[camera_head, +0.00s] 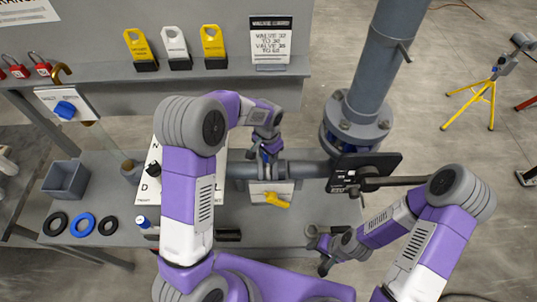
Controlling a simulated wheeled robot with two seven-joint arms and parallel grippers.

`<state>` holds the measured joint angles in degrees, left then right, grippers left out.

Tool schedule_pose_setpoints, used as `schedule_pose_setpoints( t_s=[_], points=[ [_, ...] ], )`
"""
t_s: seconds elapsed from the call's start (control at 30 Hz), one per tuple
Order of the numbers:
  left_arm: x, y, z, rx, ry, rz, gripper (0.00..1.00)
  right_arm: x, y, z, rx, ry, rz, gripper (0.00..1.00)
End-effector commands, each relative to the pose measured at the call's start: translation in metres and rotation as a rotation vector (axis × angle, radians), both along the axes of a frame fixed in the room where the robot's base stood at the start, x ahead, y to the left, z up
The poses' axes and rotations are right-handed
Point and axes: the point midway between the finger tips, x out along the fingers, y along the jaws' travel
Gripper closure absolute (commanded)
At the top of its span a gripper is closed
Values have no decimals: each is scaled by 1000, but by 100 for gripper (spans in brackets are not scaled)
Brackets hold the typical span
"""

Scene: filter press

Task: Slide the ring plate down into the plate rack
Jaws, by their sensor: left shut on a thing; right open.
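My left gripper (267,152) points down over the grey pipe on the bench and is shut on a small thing. Its jaws and arm largely hide it, so I cannot tell if this is the ring plate. Just below sits a pale block (256,188) with a yellow piece (277,200) at its front. I cannot tell whether the block is the plate rack. My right gripper (322,256) is open and empty, low over the bench's right front part, apart from the block.
A horizontal pipe (306,169) runs right to a black plate (393,161) and a tall flanged pipe (373,70). A grey bin (65,179), two black rings (55,223) and a blue ring (83,225) lie left. Yellow tags (140,46) stand on the back shelf.

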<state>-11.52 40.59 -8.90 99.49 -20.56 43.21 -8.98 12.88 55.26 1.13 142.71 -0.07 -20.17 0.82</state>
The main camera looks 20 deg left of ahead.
Motion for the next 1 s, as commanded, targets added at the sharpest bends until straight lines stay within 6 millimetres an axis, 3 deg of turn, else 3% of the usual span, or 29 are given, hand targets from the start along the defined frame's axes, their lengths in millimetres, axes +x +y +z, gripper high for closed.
schedule_pose_setpoints(
  t_s=[0.03, 0.33, 1.0],
  points=[
    [-6, 6, -8, 10, 22, 4, 100, 0, 0, -1, 0, 0, 0, 47],
    [-7, 8, -6, 14, 25, 5, 100, 0, 0, 1, 0, 0, 0, 47],
    [-3, 4, 47, 7, 11, 2, 100, 0, 0, 34, 0, 0, 0, 47]
  ],
)
